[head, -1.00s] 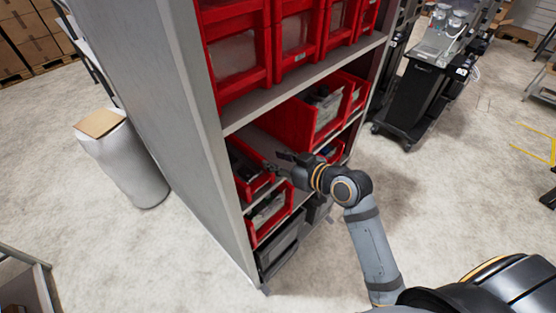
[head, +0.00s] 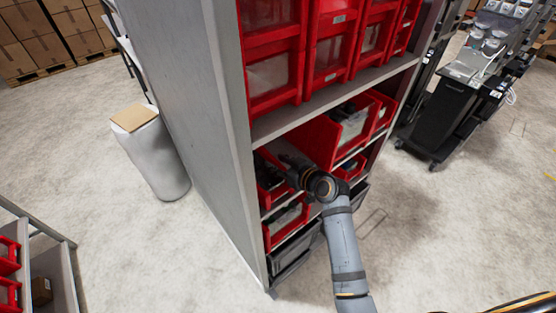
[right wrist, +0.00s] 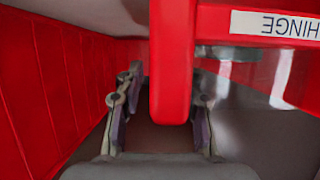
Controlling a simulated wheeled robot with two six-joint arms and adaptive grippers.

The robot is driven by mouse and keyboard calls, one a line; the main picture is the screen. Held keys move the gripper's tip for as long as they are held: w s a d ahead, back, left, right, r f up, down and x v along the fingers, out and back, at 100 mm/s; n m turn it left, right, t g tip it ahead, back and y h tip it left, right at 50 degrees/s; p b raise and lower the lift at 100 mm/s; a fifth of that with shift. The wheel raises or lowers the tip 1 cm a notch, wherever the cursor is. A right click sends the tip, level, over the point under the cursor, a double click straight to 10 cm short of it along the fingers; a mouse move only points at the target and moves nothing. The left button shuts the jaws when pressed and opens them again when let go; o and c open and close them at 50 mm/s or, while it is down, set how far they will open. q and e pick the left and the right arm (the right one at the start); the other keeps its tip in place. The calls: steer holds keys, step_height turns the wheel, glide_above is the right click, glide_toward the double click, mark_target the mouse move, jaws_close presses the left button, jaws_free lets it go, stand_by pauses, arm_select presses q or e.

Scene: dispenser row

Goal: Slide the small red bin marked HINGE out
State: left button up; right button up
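In the right wrist view a red bin wall (right wrist: 172,70) runs between my right gripper's two fingers (right wrist: 165,112). It joins a red front with a white label reading HINGE (right wrist: 285,25), upside down in this view. The fingers stand on either side of the wall; a gap shows on the left side, so the gripper is open. In the head view my right gripper (head: 289,163) reaches into the shelf unit beside a small red bin (head: 277,196) with dark contents. No label is readable there, and my gripper and arm partly hide the bins. My left gripper is not in view.
A ridged red wall (right wrist: 55,80) stands close to the fingers' left in the wrist view. The grey shelf unit (head: 195,120) has an upright left of the bins. A larger red bin (head: 322,138) sits nearby. Open floor lies right of the unit.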

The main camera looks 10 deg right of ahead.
steer(key=shift+w+a+f, duration=0.1)
steer(key=shift+w+a, duration=0.05)
steer(key=shift+w, duration=0.05)
jaws_close()
stand_by(0.4)
